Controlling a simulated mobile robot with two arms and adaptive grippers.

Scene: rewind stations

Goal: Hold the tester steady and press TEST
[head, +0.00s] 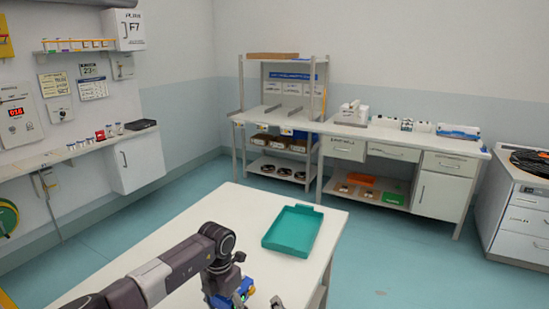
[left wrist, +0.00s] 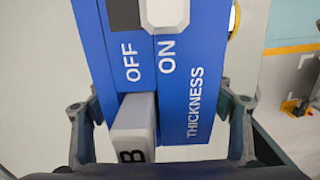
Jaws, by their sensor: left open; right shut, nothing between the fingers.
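The blue tester (head: 242,288) shows at the near edge of the white table in the head view, partly hidden by my left arm. In the left wrist view the blue tester (left wrist: 205,75) fills the middle, with the words OFF, ON and THICKNESS and a pale switch or button at the top. A grey block marked B (left wrist: 133,128) sits at its lower left. My left gripper (left wrist: 158,115) is open, with one finger on each side of the tester; whether they touch it I cannot tell. My right gripper (head: 277,302) is shut and empty beside the tester, mostly cut off by the picture's bottom edge.
A teal tray (head: 292,231) lies on the white table (head: 240,205) beyond the tester. The tabletop around the tray is clear. A workbench (head: 400,140) with drawers and shelves stands at the back. A wall shelf (head: 75,153) runs along the left.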

